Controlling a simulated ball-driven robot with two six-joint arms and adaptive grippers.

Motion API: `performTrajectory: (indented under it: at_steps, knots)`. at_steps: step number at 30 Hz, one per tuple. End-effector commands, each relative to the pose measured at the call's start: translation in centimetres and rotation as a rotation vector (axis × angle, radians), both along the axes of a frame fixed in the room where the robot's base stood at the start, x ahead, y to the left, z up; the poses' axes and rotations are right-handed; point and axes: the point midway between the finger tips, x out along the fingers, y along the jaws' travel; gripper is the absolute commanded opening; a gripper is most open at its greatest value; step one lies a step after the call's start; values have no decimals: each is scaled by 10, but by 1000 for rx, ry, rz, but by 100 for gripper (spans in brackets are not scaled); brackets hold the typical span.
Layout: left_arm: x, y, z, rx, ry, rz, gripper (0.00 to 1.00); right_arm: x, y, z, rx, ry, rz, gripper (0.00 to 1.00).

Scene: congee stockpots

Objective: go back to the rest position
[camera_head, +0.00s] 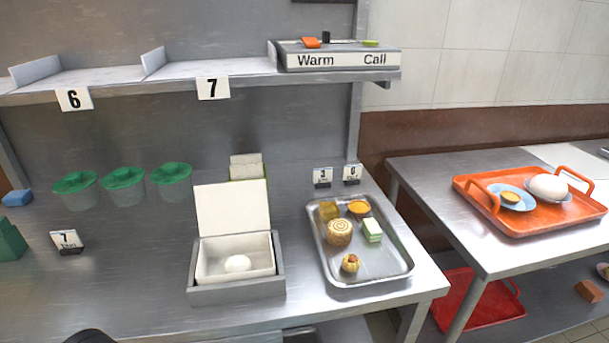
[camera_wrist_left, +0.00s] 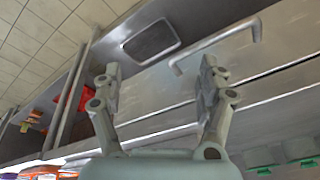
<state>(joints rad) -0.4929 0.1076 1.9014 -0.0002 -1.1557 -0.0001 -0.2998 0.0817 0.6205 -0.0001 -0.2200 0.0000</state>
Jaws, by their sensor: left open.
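My left gripper (camera_wrist_left: 158,76) shows in the left wrist view. Its two fingers are spread apart with nothing between them. Behind the fingers is a steel surface with a bar handle (camera_wrist_left: 215,45) and a dark rectangular panel (camera_wrist_left: 150,41); I cannot tell how far off they are. No gripper shows in the head view, only a dark rounded shape at its bottom left edge that I cannot identify for sure. My right gripper is in neither view.
On the steel counter stand an open box (camera_head: 235,290) with a white bun (camera_head: 238,263), a metal tray (camera_head: 318,250) of pastries, and green-lidded cups (camera_head: 124,178). A side table (camera_head: 440,190) holds an orange tray (camera_head: 540,229). The counter's front left is clear.

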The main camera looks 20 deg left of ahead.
Motion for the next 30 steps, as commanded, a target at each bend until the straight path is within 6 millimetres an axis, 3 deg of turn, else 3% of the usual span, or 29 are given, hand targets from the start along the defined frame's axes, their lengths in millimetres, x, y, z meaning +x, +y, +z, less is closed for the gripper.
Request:
performTrajectory:
  at_steps: [1, 5, 9, 13, 16, 20, 30]
  knots:
    - [-7, 3, -42, -1, 20, 5, 75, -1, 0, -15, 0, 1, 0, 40]
    - [-35, 10, -140, -2, 56, 13, 75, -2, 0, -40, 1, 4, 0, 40]
    - [-88, 16, -244, -6, 100, 24, 75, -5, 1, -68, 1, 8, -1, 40]
    - [-145, 18, -312, -8, 134, 33, 75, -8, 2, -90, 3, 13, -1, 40]
    - [-181, 19, -341, -11, 153, 37, 75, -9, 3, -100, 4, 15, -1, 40]
    - [-208, 19, -358, -12, 164, 40, 75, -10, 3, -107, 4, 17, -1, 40]
    - [-216, 19, -360, -13, 167, 40, 75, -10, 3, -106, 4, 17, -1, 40]
